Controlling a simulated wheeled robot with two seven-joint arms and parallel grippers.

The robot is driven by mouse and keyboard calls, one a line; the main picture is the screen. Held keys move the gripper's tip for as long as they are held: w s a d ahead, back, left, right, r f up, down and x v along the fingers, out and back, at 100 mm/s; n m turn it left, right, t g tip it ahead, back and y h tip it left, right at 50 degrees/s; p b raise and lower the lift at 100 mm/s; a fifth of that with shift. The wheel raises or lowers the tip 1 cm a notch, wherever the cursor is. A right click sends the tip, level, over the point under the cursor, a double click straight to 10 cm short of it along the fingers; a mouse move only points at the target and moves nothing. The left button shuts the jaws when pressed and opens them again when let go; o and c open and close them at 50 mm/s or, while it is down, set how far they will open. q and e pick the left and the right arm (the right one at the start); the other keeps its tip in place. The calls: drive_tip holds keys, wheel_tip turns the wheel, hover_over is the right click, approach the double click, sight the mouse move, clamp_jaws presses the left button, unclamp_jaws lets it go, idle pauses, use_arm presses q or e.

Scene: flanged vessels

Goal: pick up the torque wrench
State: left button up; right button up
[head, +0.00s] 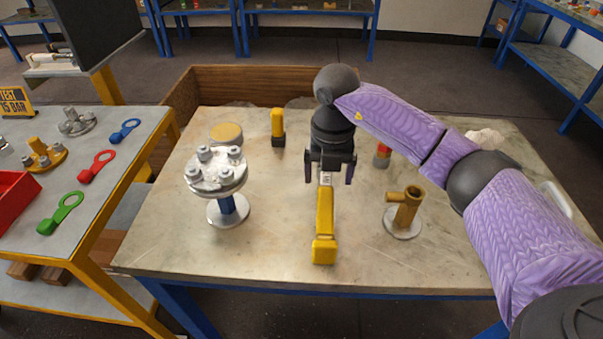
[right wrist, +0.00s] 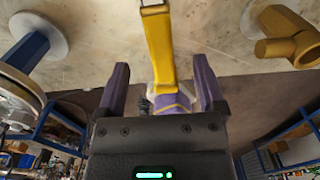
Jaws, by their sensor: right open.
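The torque wrench (head: 324,222), with a long yellow handle, is at the middle of the worktable, its wide yellow end toward the front edge. In the right wrist view its yellow bar (right wrist: 160,45) runs down the middle of the picture. My right gripper (head: 330,180) is open at the wrench's far end, pointing down, its fingers apart on either side of the wrench's line. The fingers also show in the right wrist view (right wrist: 162,80) with a gap on both sides of the wrench. The gripper hides the wrench's far end. My left gripper is out of view.
A flanged vessel (head: 217,172) with bolts stands on the left of the worktable (head: 283,255). A brass pipe fitting (head: 405,208) stands to the right of the wrench. A yellow-and-black object (head: 278,127) is behind. A side table (head: 95,205) holds coloured spanners and a red bin (head: 14,203).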

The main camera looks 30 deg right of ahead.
sight(326, 200)
drive_tip(key=shift+w+f, duration=0.1)
drive_tip(key=shift+w, duration=0.25)
drive_tip(key=f, duration=0.1)
drive_tip(key=f+b, duration=0.1)
drive_tip(key=f, duration=0.1)
drive_tip(key=f+b, duration=0.1)
drive_tip(key=shift+s+f, duration=0.25)
drive_tip(key=shift+s, duration=0.1)
drive_tip(key=f, duration=0.1)
drive_tip(key=f+b, duration=0.1)
drive_tip(key=f, duration=0.2)
drive_tip(key=shift+s+a+f+b, duration=0.25)
drive_tip(key=shift+b, duration=0.15)
drive_tip(key=shift+f, duration=0.4)
drive_tip(key=shift+r, duration=0.15)
drive_tip(key=c, duration=0.5)
clamp_jaws()
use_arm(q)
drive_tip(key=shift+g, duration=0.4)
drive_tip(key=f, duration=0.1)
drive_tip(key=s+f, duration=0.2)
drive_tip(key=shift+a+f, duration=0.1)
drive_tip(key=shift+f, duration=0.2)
